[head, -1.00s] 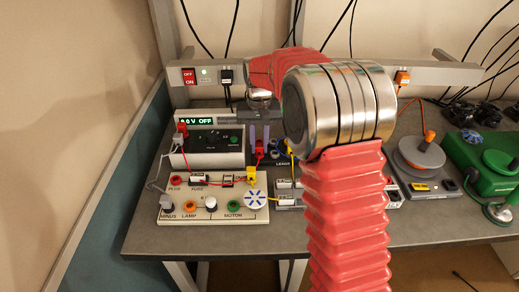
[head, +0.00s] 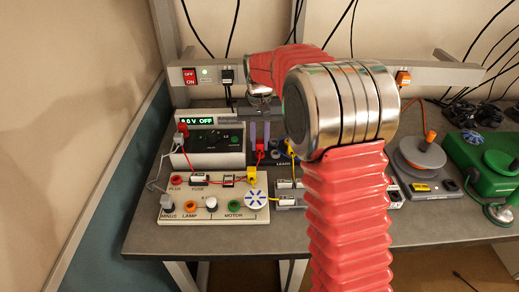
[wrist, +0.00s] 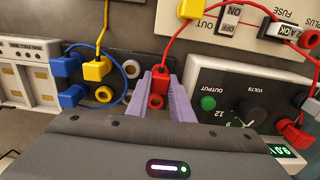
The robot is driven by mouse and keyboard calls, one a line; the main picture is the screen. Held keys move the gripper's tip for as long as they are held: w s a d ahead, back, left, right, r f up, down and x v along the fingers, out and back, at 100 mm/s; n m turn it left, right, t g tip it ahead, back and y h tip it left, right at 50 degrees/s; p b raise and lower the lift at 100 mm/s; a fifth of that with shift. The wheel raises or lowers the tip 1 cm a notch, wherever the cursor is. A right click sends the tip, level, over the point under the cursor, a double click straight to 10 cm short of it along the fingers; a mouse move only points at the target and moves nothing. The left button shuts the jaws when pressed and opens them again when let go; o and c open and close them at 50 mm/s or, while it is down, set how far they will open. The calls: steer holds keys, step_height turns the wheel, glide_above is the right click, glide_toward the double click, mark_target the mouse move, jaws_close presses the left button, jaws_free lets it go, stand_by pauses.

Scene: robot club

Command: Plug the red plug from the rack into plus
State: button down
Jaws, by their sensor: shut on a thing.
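My gripper (head: 259,143) has two lilac fingers over the leads rack, and they also show in the wrist view (wrist: 160,92). They are shut on the red plug (wrist: 157,88), which shows as a small red block between them in the head view (head: 260,146). I cannot tell whether the plug is still seated in the rack (wrist: 128,60). A red lead runs from it. The plus socket (head: 177,181), a red ring, is bare at the left of the cream board (head: 262,214). It appears at the right edge of the wrist view (wrist: 311,39).
The power supply (head: 212,158) reads 0.0 V OFF and carries another red plug (wrist: 293,133). Yellow (wrist: 96,70) and blue (wrist: 72,96) plugs crowd the rack beside my fingers. A yellow plug (head: 251,179) stands on the board. A reel (head: 418,152) stands right.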

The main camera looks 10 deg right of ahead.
mark_target(260, 142)
steer(key=shift+r, duration=0.7)
stand_by(0.6)
steer(key=shift+r, duration=1.6)
steer(key=c, duration=2.2)
jaws_free()
steer(key=c, duration=0.3)
steer(key=shift+m, duration=0.6)
steer(key=r, duration=0.1)
steer(key=w+r, duration=0.1)
steer(key=r, duration=0.2)
steer(key=shift+w+r, duration=0.35)
steer(key=shift+r, duration=0.05)
steer(key=shift+c, duration=0.2)
